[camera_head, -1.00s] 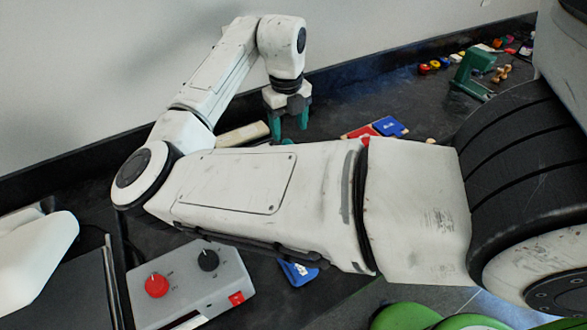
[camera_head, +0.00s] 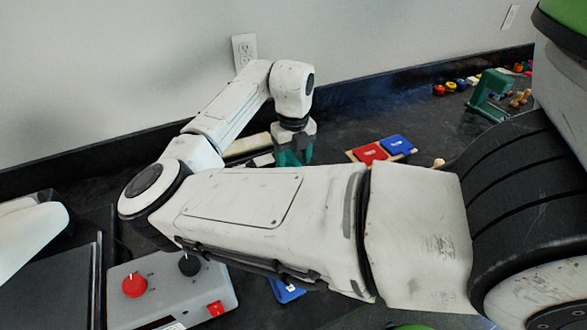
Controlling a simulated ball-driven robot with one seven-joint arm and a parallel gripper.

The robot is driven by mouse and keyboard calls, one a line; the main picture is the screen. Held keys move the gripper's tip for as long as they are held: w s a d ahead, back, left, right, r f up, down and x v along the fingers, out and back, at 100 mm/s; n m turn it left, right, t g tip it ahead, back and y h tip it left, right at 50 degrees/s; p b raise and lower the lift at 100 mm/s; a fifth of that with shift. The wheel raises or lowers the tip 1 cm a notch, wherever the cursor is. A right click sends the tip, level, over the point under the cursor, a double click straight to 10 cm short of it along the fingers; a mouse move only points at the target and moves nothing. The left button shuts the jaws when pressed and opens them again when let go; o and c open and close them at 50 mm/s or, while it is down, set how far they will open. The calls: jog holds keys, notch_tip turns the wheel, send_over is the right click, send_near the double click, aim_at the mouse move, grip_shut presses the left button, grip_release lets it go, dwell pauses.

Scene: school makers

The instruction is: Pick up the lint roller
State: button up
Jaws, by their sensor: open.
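My gripper (camera_head: 294,156) has teal fingers and points down at the dark worktop behind my forearm. Its fingertips are low and partly hidden by the forearm, and nothing is visibly held between them. A long cream piece (camera_head: 247,144) lies on the worktop just left of the gripper, and a small pale piece (camera_head: 263,160) shows between it and the fingers. I cannot tell whether either belongs to the lint roller. No lint roller can be made out clearly; the area under the gripper is hidden by my arm.
Red (camera_head: 369,153) and blue (camera_head: 397,145) flat pieces lie right of the gripper. A green tool (camera_head: 490,95) and several small coloured objects stand at the back right. A grey control box (camera_head: 172,290) with red and black knobs is at the front left. A wall runs behind.

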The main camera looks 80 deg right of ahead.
jog(key=shift+f, duration=1.6)
grip_shut()
